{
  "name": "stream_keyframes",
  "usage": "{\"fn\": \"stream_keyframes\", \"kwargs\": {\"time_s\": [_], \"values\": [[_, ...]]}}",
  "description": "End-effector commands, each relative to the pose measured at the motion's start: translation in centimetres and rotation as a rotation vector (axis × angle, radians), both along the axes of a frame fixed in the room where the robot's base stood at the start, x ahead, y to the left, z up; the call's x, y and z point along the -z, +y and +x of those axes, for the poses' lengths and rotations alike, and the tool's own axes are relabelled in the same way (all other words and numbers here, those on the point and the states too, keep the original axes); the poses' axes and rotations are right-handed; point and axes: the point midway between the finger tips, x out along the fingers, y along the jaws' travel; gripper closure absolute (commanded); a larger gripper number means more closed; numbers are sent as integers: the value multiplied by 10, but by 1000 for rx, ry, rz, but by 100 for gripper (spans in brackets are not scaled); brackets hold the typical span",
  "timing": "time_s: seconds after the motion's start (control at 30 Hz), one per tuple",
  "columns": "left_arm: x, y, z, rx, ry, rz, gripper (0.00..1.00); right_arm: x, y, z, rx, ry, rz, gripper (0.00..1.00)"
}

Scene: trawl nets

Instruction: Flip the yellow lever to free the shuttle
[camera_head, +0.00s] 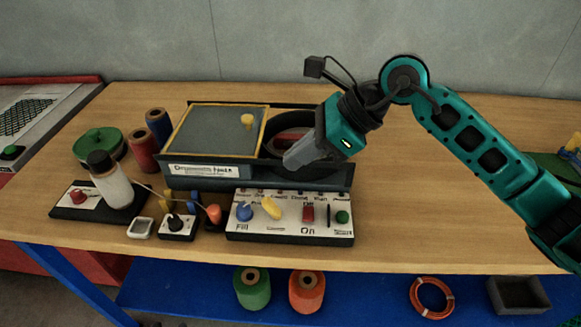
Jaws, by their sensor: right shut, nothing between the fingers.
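The yellow lever (271,207) leans on the white control panel (290,230), between a blue knob (244,211) and a red switch (308,214). My right gripper (290,163) is shut and empty. It hangs above the panel's back edge, over the front right of the dark machine box (215,183), apart from the lever. I cannot pick out the shuttle for sure. My left gripper is out of view.
The box has a yellow-rimmed lid with a yellow knob (248,120). A green button (342,217) sits on the panel. To the left stand a white bottle (112,186), thread spools (144,148) and a small dial box (176,227). Table right of the panel is clear.

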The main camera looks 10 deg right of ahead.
Motion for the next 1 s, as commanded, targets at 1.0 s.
{"fn": "stream_keyframes", "kwargs": {"time_s": [1.0], "values": [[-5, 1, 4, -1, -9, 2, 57, -53, 39, -17, 0, 63, 341, 100]]}}
